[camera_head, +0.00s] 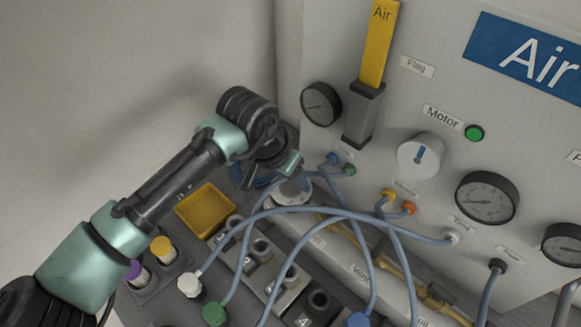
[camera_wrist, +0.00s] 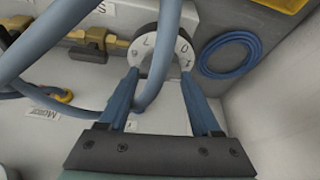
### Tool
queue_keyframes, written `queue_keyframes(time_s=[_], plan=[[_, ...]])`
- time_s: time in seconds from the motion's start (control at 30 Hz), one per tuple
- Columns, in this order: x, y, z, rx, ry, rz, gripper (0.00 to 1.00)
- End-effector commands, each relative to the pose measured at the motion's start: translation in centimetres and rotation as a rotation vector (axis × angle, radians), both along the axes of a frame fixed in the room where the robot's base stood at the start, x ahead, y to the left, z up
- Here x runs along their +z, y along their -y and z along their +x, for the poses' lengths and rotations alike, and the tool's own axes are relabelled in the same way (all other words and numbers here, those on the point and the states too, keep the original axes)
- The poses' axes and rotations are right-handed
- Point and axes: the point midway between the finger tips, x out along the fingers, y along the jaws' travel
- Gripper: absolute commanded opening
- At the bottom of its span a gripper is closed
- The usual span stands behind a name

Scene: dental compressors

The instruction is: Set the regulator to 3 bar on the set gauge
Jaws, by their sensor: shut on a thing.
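In the head view my gripper (camera_head: 288,177) covers part of the dial. Round gauges sit on the panel: one at the left (camera_head: 321,103), one at the right (camera_head: 487,198). Their needle readings are too small to tell.
Blue-grey hoses (camera_head: 335,212) arch over the bench close to my gripper. A white knob (camera_head: 421,155) with a blue mark and a green button (camera_head: 474,133) are on the panel. A yellow tray (camera_head: 206,210) and a coiled blue hose (camera_wrist: 231,54) lie nearby.

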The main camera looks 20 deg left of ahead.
Motion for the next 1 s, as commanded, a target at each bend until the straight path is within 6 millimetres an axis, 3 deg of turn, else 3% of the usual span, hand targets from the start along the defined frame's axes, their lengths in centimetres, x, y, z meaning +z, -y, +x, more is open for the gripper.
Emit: queue_keyframes(time_s=[1.0], plan=[[-0.29, -0.11, 0.26, -0.965, -0.003, -0.004, 0.09]])
